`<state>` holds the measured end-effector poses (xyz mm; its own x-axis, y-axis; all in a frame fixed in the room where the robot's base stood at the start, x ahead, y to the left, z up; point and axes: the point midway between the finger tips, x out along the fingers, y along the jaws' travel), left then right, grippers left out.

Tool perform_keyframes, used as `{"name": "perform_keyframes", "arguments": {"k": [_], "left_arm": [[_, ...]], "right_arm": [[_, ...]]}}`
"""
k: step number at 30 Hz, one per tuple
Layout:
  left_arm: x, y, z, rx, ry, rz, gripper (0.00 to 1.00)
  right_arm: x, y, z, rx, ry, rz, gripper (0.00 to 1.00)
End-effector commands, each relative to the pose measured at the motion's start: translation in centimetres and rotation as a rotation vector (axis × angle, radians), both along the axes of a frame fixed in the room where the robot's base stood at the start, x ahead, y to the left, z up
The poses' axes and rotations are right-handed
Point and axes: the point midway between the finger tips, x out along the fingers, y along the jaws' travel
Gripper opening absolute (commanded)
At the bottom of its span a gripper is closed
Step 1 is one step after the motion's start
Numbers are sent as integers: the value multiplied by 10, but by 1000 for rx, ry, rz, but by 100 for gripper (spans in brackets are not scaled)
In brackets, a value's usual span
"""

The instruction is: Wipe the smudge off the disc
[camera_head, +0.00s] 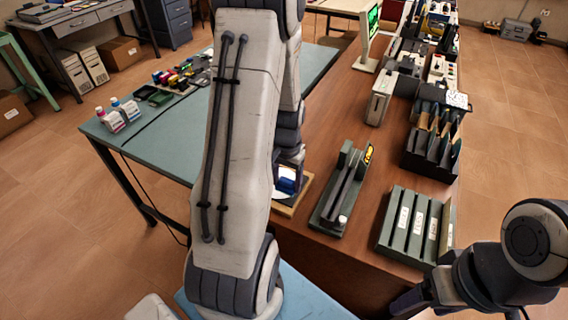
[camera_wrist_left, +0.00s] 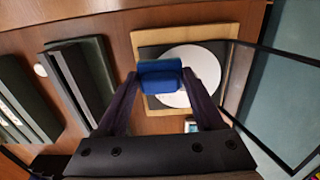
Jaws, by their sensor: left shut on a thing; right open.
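My left gripper (camera_wrist_left: 163,84) is shut on a blue block (camera_wrist_left: 160,75), seen in the left wrist view. The block covers part of a pale round disc (camera_wrist_left: 203,60). The disc lies on a dark square on a wooden board (camera_wrist_left: 228,31). I cannot tell whether the block touches the disc, and no smudge can be made out on the part that shows. In the head view my left arm hides most of this, with an edge of the board (camera_head: 293,208) visible. My right gripper (camera_head: 412,302) is open at the lower right, partly out of frame.
A dark green stand (camera_head: 335,205) is just right of the board. A slotted green rack (camera_head: 410,225) and a black rack (camera_head: 432,140) stand further right on the brown table. A glass-like dark-framed panel (camera_wrist_left: 275,95) stands close beside the board. Bottles (camera_head: 118,112) sit on the left bench.

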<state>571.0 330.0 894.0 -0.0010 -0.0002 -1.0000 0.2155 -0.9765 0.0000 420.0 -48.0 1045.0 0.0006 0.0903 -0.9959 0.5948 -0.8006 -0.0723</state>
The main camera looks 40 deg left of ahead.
Motion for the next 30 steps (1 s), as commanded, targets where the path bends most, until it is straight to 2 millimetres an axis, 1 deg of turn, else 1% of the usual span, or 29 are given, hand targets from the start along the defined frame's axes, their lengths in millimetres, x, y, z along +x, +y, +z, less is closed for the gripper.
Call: {"name": "perform_keyframes", "arguments": {"k": [1,15,18,30], "left_arm": [[0,0,10,0,0,-1,17],[4,-6,50,0,-1,-12,17],[5,-7,53,0,-1,-13,17],[5,-7,52,0,-1,-13,17]], "right_arm": [[0,0,9,0,0,0,75],[0,0,47,-1,1,0,75],[0,0,49,-1,1,0,75],[0,0,48,-1,1,0,75]]}}
